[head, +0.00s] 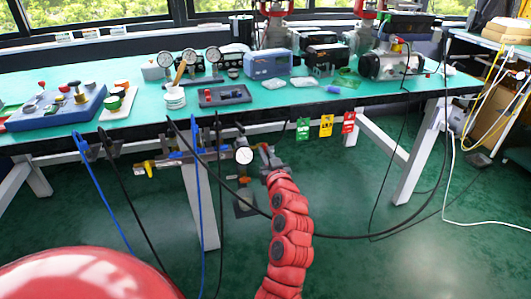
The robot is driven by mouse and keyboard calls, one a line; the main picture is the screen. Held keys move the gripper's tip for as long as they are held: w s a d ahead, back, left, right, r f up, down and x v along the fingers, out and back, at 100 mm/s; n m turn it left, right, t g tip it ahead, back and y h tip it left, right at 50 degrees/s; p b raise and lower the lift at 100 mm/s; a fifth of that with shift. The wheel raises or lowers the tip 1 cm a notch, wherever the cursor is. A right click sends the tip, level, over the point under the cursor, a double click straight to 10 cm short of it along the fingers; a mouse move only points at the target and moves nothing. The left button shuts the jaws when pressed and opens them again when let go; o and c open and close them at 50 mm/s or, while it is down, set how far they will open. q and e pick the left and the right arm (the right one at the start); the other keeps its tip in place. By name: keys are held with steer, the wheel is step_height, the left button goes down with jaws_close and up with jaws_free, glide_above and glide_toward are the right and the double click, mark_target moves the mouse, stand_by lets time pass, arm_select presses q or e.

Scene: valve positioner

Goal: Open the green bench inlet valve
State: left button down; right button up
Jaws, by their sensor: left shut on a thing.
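A pipe assembly with a round white pressure gauge (243,155) hangs below the front edge of the bench. A valve with a yellow handle (149,169) sits at its left end. My left gripper (266,157) is at the right end of the assembly, just right of the gauge, with my red arm rising to it from below. It is shut on a small part there, which the jaws mostly hide. I cannot make out a green handle. My right gripper is not in view.
Green (303,128), yellow (326,125) and red (348,122) tags hang right of my gripper. The green bench top (130,70) carries gauges and instruments.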

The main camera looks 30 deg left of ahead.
arm_select(q)
steer(key=shift+w+d+f+m+p, duration=0.1)
steer(key=shift+m+p, duration=1.8)
steer(key=shift+m, duration=1)
steer(key=shift+w+d+f+m+p, duration=0.1)
steer(key=shift+m+p, duration=1.85)
steer(key=shift+m, duration=0.95)
steer(key=shift+f+m+p, duration=0.1)
steer(key=shift+m+p, duration=1.8)
steer(key=shift+m, duration=1)
steer(key=c, duration=0.9)
jaws_free()
steer(key=p+v, duration=0.1)
steer(key=v, duration=1.6)
steer(key=shift+s+d, duration=0.1)
steer(key=shift+s, duration=0.15)
